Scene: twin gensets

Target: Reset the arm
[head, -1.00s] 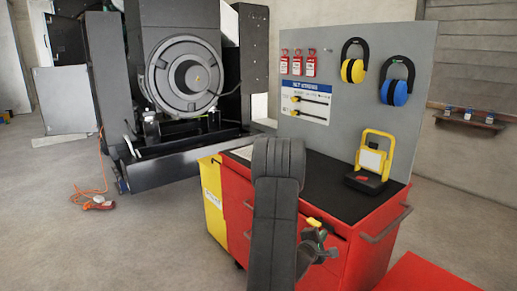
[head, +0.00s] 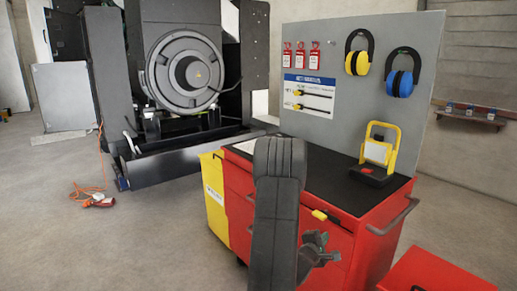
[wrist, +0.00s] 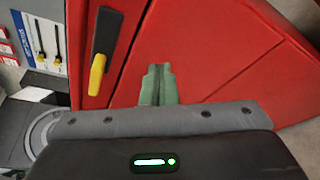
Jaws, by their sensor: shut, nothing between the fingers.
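My arm, in dark grey links, rises in the lower middle of the head view. My gripper (head: 322,248) is at its end, in front of the red tool cart (head: 376,240). In the wrist view its green fingers (wrist: 157,84) are together with nothing between them. They point at the plain red face of the cart (wrist: 205,60). The yellow end (head: 319,215) also shows at the cart's front edge in the head view, just above my gripper.
A work light (head: 376,155) stands on the cart's black top. A grey board (head: 335,60) behind it holds ear defenders, red tags and a sign. A yellow cabinet (head: 213,200) adjoins the cart's left. A genset (head: 185,75) stands behind. Floor at left is mostly clear.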

